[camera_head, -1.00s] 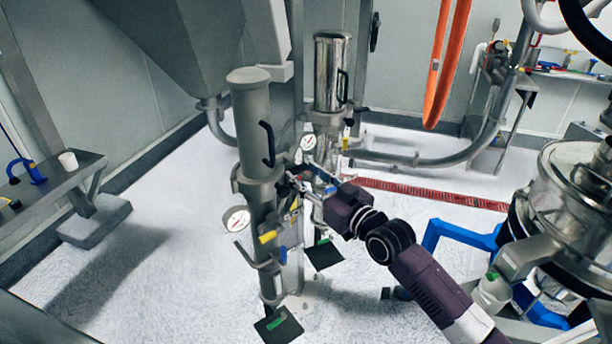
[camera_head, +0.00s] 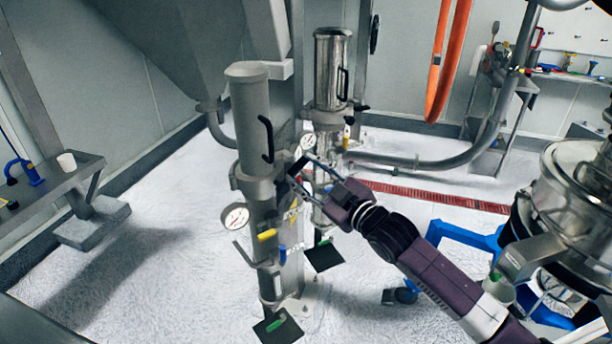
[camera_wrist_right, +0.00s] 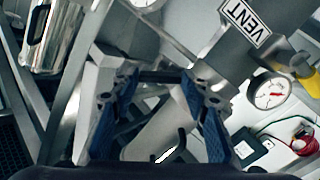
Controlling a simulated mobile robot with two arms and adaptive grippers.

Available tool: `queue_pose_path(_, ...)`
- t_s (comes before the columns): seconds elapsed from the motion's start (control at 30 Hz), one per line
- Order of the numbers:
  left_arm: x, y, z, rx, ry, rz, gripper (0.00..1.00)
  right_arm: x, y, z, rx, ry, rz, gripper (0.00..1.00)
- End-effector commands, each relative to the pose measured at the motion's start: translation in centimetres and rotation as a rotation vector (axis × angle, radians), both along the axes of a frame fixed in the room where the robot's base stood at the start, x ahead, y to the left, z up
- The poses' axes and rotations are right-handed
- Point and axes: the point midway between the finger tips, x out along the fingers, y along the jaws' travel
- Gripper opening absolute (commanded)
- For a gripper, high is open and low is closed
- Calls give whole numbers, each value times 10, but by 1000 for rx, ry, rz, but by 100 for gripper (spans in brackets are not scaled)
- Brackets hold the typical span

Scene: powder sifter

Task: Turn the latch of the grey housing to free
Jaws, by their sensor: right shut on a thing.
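The grey housing (camera_head: 250,110) is a tall matte cylinder with a black handle on its side, standing on a grey column left of centre. My right gripper (camera_head: 308,177) reaches in from the lower right to the right side of its collar. A small dark piece, seemingly the latch (camera_head: 298,167), sits at the fingertips, and the gripper is shut on it. In the right wrist view the blue finger pads (camera_wrist_right: 160,115) stand apart, with grey metal parts between and behind them. The exact contact is hard to see. My left gripper is not in view.
A polished steel cylinder (camera_head: 331,75) stands close behind on the right. A steel vessel (camera_head: 575,205) on a blue frame stands right.

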Motion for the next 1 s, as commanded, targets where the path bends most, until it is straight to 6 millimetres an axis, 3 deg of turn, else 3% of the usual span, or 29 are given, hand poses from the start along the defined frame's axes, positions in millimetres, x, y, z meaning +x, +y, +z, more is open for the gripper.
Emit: queue_pose_path(1.0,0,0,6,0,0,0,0,0,0,1,-712,-534,1,17)
